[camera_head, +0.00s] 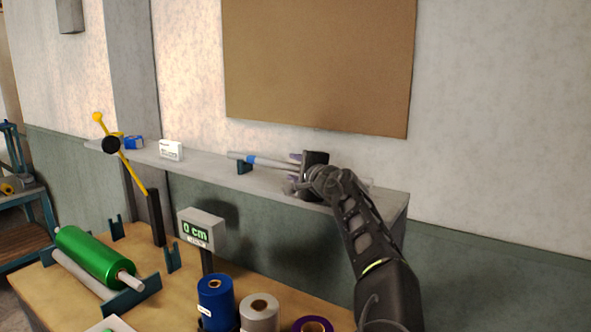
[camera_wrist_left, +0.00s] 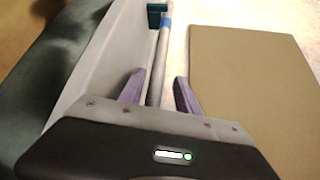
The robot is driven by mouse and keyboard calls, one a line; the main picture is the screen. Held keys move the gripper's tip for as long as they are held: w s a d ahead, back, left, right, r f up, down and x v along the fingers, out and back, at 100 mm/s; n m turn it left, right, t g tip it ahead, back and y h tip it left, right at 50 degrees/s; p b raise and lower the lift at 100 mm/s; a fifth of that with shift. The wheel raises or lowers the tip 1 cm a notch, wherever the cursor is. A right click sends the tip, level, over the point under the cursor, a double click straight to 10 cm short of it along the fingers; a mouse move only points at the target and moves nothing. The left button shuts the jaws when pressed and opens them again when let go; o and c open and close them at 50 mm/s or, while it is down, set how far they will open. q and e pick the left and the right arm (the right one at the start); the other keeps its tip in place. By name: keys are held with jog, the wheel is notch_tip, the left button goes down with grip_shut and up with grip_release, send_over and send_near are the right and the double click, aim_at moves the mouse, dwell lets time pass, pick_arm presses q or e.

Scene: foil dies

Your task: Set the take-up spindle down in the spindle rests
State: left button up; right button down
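The take-up spindle, a grey rod with a blue band (camera_head: 275,162), lies along the grey shelf on a small teal holder (camera_head: 243,167). My left gripper (camera_head: 298,170) is at its right part. In the left wrist view the spindle (camera_wrist_left: 162,48) runs between the two purple fingers (camera_wrist_left: 158,92), which stand apart with a visible gap on its right side. Whether the left finger touches it I cannot tell. Two upright teal forks, apparently the spindle rests, stand empty on the wooden table: one farther back (camera_head: 117,229), one nearer (camera_head: 173,257). My right gripper is not in view.
A green roll (camera_head: 97,255) on a rod lies at the table's left. A display reading 0 cm (camera_head: 201,229) stands near the forks. A yellow lever (camera_head: 124,158) rises behind. Blue (camera_head: 215,298), grey (camera_head: 259,311) and purple rolls (camera_head: 313,325) stand in front.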

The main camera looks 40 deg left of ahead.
pick_arm(q)
jog(key=shift+o, duration=0.6)
jog(key=shift+f, duration=0.15)
jog(key=shift+d, duration=0.15)
jog(key=b+v, duration=0.3)
jog(key=v, duration=0.4)
jog(key=shift+s+d, duration=0.2)
